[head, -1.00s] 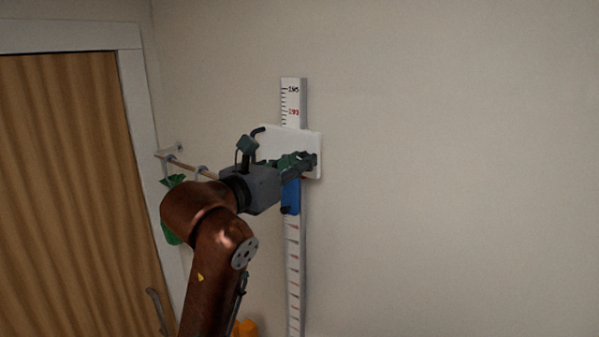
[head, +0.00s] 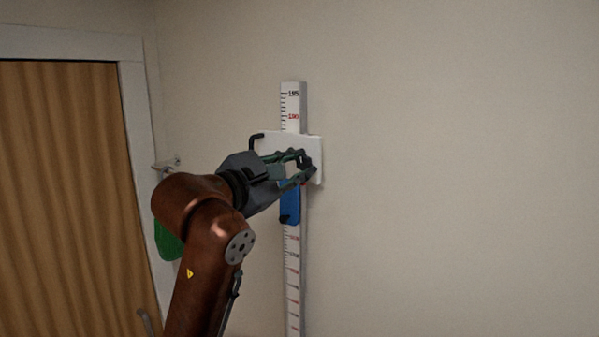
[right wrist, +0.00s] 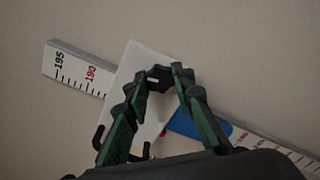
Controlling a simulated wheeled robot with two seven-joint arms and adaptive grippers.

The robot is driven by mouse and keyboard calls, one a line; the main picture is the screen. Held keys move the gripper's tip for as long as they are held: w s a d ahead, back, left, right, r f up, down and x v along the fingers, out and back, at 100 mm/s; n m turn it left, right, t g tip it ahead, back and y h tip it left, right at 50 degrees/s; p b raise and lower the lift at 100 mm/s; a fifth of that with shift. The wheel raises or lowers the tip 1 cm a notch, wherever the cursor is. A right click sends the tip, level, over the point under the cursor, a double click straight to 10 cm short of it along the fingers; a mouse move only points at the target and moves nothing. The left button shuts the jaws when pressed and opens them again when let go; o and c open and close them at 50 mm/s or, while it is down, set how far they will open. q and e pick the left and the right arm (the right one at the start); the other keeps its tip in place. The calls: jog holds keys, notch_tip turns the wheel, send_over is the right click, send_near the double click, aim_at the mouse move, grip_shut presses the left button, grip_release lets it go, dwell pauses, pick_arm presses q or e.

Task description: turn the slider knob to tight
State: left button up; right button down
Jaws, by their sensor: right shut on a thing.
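A white slider plate (head: 312,150) sits near the top of a white measuring rail (head: 293,92) on the wall. The plate also shows in the right wrist view (right wrist: 150,60). My right gripper (head: 304,165) is in front of the plate. In the right wrist view my right gripper (right wrist: 162,76) has its green and black fingers closed on the dark slider knob (right wrist: 158,73), one finger on each side. The fingers hide part of the knob, and any tight marking is not readable. My left gripper is not in view.
A blue block (head: 290,203) is on the rail just below the plate. A black hook (head: 256,138) sticks out at the plate's left. A wooden door (head: 60,200) and a green item (head: 168,241) are at the left. The wall at the right is clear.

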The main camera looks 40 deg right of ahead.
jog(key=shift+r+m+b, duration=0.1)
jog(key=shift+m+b, duration=0.25)
jog(key=shift+m, duration=0.75)
jog(key=shift+a, duration=0.1)
jog(key=c, duration=1.7)
grip_release()
jog(key=shift+w, duration=0.15)
jog(key=shift+o, duration=0.2)
jog(key=v, duration=1.2)
jog(key=x, duration=1.2)
